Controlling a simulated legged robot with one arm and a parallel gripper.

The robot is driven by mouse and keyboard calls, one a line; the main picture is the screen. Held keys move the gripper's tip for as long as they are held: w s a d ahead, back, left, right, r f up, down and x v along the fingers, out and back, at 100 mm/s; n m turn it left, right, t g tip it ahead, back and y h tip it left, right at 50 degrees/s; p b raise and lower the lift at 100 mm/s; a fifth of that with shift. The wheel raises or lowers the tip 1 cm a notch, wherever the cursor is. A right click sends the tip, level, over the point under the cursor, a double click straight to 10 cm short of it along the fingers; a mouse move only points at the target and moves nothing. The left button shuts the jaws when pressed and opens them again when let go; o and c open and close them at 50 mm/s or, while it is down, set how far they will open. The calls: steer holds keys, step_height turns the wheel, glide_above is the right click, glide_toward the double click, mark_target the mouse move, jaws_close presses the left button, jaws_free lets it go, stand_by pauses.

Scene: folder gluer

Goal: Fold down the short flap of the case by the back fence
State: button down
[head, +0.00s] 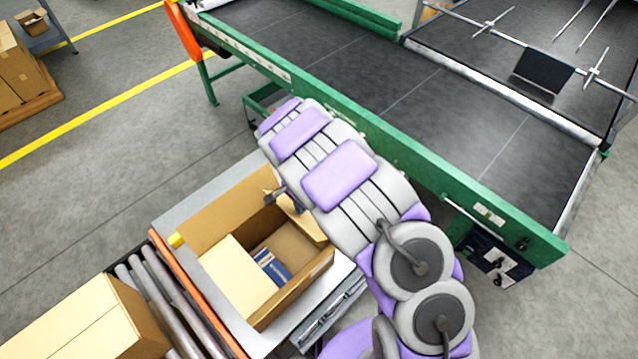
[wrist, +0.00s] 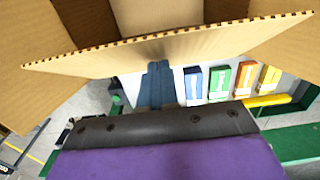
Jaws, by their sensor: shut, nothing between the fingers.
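The open brown case (head: 225,210) stands on a grey worktable with an orange edge. A blue printed item (head: 272,266) lies inside it. One light flap (head: 238,278) lies across the left part of the opening, and another pale flap (head: 312,228) shows at the right, partly hidden by my arm. In the wrist view, a cardboard flap (wrist: 160,48) with a corrugated edge spans the picture. My gripper (wrist: 158,72) is shut and empty, its tips at the flap's face; whether they touch is unclear. In the head view, my gripper (head: 277,194) is over the case's far side.
A roller track (head: 165,300) with a closed carton (head: 90,325) adjoins the table at the left. A green-framed conveyor (head: 410,155) runs behind my arm. Several coloured upright boxes (wrist: 218,82) show beyond the flap. Open floor lies at the upper left.

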mark_target(291, 214)
steer(key=shift+s+a+f, duration=0.25)
steer(key=shift+s+a, duration=0.3)
steer(key=shift+s, duration=0.05)
steer(key=shift+f, duration=0.1)
steer(key=shift+s+a+f, duration=0.7)
steer(key=shift+f, duration=0.1)
steer(key=shift+s+a+f, duration=0.25)
steer(key=shift+f, duration=0.2)
steer(key=shift+s+a+f, duration=0.25)
steer(key=shift+f, duration=0.2)
